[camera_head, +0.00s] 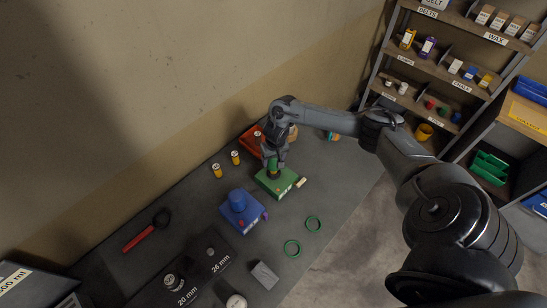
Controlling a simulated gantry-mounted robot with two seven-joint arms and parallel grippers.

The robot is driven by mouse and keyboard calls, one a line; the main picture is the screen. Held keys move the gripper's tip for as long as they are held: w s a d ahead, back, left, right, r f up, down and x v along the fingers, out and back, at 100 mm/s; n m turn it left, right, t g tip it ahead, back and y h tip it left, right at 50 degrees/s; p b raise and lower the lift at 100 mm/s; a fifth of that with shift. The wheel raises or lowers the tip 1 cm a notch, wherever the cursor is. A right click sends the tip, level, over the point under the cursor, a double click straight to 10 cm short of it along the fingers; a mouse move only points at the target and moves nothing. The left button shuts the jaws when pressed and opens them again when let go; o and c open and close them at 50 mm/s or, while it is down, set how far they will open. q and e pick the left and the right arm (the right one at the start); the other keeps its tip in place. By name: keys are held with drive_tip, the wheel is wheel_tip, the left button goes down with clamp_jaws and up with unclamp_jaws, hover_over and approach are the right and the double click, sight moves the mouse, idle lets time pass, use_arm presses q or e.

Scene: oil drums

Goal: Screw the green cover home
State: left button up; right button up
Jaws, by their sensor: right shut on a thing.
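The green cover (272,165) is a small green piece above a green box (284,186) in the middle of the bench. My right gripper (272,158) points down from above and is shut on the green cover. The fingers hide part of the cover, and a dark band shows between it and the box. I cannot tell whether its thread is seated. My left gripper is not in view.
A blue box (249,218) with a blue cover stands left of the green box. Small orange bottles (217,171) and a red tray (249,140) stand behind. A red-handled tool (139,238) lies at left. Shelves stand at right.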

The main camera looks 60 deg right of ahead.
drive_tip(key=shift+f, duration=0.1)
idle(0.3)
drive_tip(key=shift+f+b, duration=0.6)
drive_tip(key=shift+f, duration=0.75)
drive_tip(key=shift+f, duration=0.3)
drive_tip(key=shift+f+b, duration=0.3)
drive_tip(key=shift+f, duration=0.1)
drive_tip(key=shift+f, duration=0.15)
idle(0.3)
